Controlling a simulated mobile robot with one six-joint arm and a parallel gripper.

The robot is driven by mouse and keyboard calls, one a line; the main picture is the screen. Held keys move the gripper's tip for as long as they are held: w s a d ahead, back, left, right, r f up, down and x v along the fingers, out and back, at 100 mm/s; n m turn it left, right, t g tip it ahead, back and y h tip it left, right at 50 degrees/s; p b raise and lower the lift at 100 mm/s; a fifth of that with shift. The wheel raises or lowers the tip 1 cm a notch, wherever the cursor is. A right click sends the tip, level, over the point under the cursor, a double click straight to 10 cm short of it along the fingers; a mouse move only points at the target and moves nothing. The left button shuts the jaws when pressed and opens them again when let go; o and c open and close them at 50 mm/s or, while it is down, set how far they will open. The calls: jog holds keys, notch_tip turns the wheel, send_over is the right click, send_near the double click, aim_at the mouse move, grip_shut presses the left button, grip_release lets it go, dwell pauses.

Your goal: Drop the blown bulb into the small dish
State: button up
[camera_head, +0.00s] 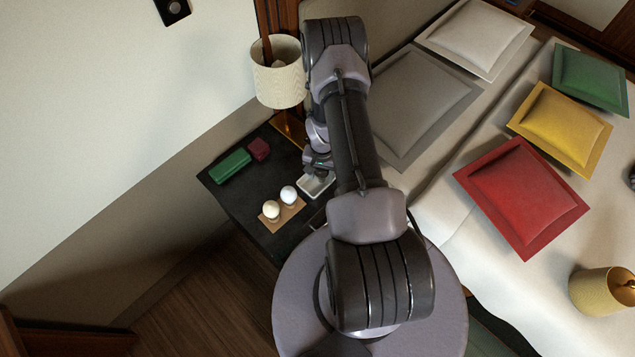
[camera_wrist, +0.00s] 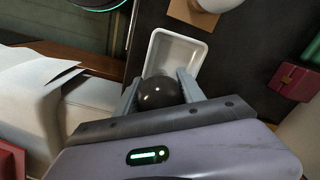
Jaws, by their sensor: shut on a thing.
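My gripper (camera_wrist: 161,88) is shut on a dark, glossy round bulb (camera_wrist: 158,95), the blown bulb, held between its two grey fingers. The small dish (camera_wrist: 174,36) is a white rectangular tray with a raised rim. In the wrist view the bulb overlaps the dish's near end; its height above the dish is hard to tell. In the head view the dish (camera_head: 318,187) sits on the dark bedside table, just below my gripper (camera_head: 317,168). The held bulb is hidden there by my arm.
A green box (camera_head: 230,166) and a dark red box (camera_head: 259,149) lie farther back on the table (camera_head: 243,197). A lamp (camera_head: 277,77) stands behind; the bed is right.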

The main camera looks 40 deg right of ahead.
jog(key=o, duration=1.4)
notch_tip(320, 180, up, 18)
jog(key=p, duration=0.4)
jog(key=shift+f, duration=0.25)
